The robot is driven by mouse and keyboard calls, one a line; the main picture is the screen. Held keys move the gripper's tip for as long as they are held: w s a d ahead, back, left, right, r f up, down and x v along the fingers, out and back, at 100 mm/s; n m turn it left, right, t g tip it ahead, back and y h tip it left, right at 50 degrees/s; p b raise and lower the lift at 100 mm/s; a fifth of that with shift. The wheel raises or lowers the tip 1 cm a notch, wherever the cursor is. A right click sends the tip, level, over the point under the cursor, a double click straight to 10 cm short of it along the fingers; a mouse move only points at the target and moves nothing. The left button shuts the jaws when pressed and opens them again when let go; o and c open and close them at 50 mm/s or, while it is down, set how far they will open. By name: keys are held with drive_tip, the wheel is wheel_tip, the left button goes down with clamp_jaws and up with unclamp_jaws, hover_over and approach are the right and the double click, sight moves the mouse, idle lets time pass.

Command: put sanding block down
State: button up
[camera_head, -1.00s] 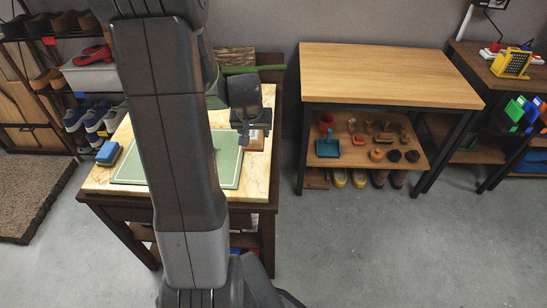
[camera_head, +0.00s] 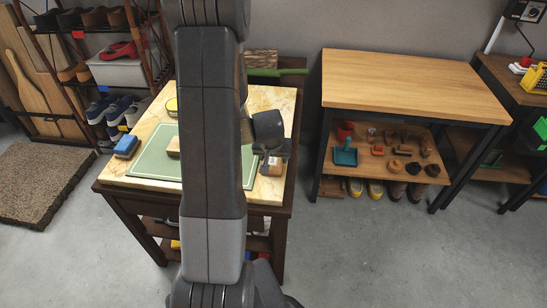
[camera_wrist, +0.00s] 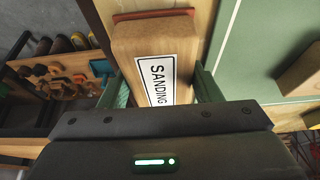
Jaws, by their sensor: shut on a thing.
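The sanding block (camera_wrist: 135,45) is a tan wooden block with a white label reading "SANDING" and a red-brown strip at its far end. My gripper (camera_wrist: 158,82) is shut on it, with a green finger along each side. In the head view the block (camera_head: 272,168) is below my gripper (camera_head: 272,150), over the right part of the worktable (camera_head: 283,120), right of the green mat (camera_head: 150,165). I cannot tell whether the block touches the tabletop. My arm hides part of the table and mat.
A second wooden block (camera_head: 173,146) lies on the mat. A wooden bench (camera_head: 410,85) with a bare top stands to the right.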

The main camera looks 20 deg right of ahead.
drive_tip(key=shift+f, duration=0.2)
drive_tip(key=o, duration=0.6)
drive_tip(key=shift+r, duration=0.1)
drive_tip(key=shift+r, duration=0.2)
drive_tip(key=p+v, duration=0.2)
drive_tip(key=v, duration=0.9)
drive_tip(key=shift+r, duration=0.4)
drive_tip(key=shift+a+f, duration=0.1)
